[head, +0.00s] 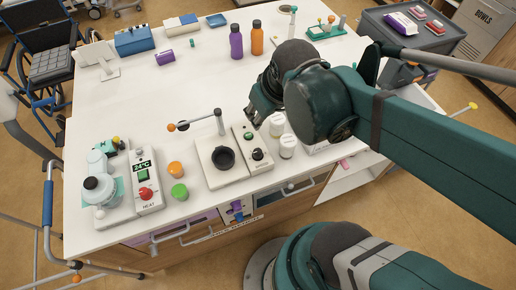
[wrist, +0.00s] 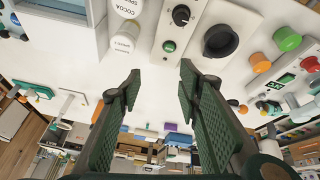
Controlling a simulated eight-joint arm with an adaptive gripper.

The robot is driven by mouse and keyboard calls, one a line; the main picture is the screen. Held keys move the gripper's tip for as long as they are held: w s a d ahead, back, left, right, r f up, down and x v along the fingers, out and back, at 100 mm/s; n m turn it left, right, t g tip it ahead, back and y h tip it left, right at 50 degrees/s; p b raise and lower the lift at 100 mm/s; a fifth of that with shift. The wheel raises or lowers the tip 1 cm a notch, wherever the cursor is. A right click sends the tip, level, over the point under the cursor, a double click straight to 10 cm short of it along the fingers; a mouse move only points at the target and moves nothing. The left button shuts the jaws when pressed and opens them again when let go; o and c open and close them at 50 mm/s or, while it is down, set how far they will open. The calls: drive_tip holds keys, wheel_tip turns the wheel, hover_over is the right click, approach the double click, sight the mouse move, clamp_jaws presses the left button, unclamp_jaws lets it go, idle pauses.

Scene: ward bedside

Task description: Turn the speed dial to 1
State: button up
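The speed dial is most likely the black knob (head: 258,154) on the white panel (head: 246,162) beside a dark round well (head: 223,158). A green button (head: 248,135) sits behind it on the same panel. In the wrist view the knob (wrist: 181,15) is at the top, with the green button (wrist: 169,46) below it. The dial's numbers are too small to read. My gripper (head: 262,112) is above the table, behind the panel and apart from the knob. In the wrist view its two green padded fingers (wrist: 160,80) are spread wide with nothing between them.
Two white jars (head: 287,146) stand close to the panel's right. A post with an orange-ended bar (head: 219,122) rises behind the well. Orange (head: 175,169) and green (head: 179,192) pieces and a HEAT unit with a red knob (head: 145,193) are left. The table's middle is clear.

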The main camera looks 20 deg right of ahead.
sight(258, 152)
drive_tip(key=f+n+g+p, duration=0.1)
drive_tip(key=f, duration=0.1)
drive_tip(key=a+f+n+g+p, duration=0.1)
drive_tip(key=f+n, duration=0.1)
drive_tip(key=f, duration=0.1)
drive_tip(key=s+a+f+n+g+p, duration=0.1)
drive_tip(key=f+n+g, duration=0.1)
drive_tip(key=shift+f, duration=0.25)
drive_tip(key=shift+s+a+f+n+g, duration=0.15)
drive_tip(key=shift+s+f+n+g, duration=0.25)
drive_tip(key=shift+f+n, duration=0.3)
drive_tip(key=shift+f, duration=0.2)
drive_tip(key=shift+f+b, duration=0.65)
drive_tip(key=shift+f, duration=3.1)
drive_tip(key=c, duration=0.9)
